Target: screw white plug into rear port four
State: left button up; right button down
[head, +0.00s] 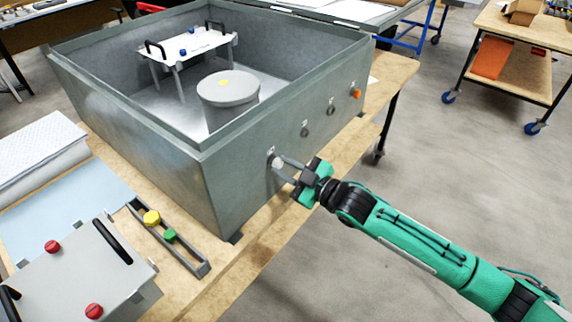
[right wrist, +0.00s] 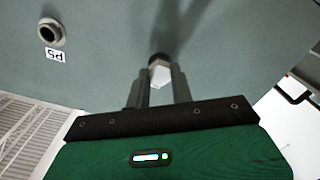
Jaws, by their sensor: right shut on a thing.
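The white plug (head: 276,162) is at the nearest port on the right-hand outer wall of the grey metal box (head: 235,190). My right gripper (head: 284,168) is shut on it, with its fingers pointing at the wall. In the right wrist view the white plug (right wrist: 160,74) sits between the fingertips (right wrist: 160,88), in line with a dark port ring (right wrist: 159,58). The plug's front end is hidden, so how deep it sits I cannot tell. My left gripper is not in view.
Two open ports (head: 305,132) (head: 331,110) and an orange plug (head: 356,94) follow along the wall. A rack (head: 190,255) holds a yellow plug (head: 151,217) and a green plug (head: 169,235). A grey panel (head: 70,270) with red knobs lies front left. Free floor is on the right.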

jog(key=shift+r+m+p, duration=0.15)
jog(key=shift+m+p, duration=0.15)
jog(key=shift+m, duration=0.2)
jog(key=shift+m+p, duration=0.3)
jog(key=shift+m, duration=0.1)
jog(key=shift+r+m+p, duration=0.1)
jog(key=shift+m+p, duration=0.6)
jog(key=shift+m, duration=0.5)
jog(key=m+p, duration=0.1)
jog(key=m, duration=0.2)
jog(key=shift+m, duration=0.3)
jog(key=m, duration=0.4)
jog(key=shift+a+f, duration=0.1)
jog(key=shift+f, duration=0.1)
jog(key=m, duration=0.6)
jog(key=c, duration=1.3)
grip_release()
jog(key=shift+c, duration=0.2)
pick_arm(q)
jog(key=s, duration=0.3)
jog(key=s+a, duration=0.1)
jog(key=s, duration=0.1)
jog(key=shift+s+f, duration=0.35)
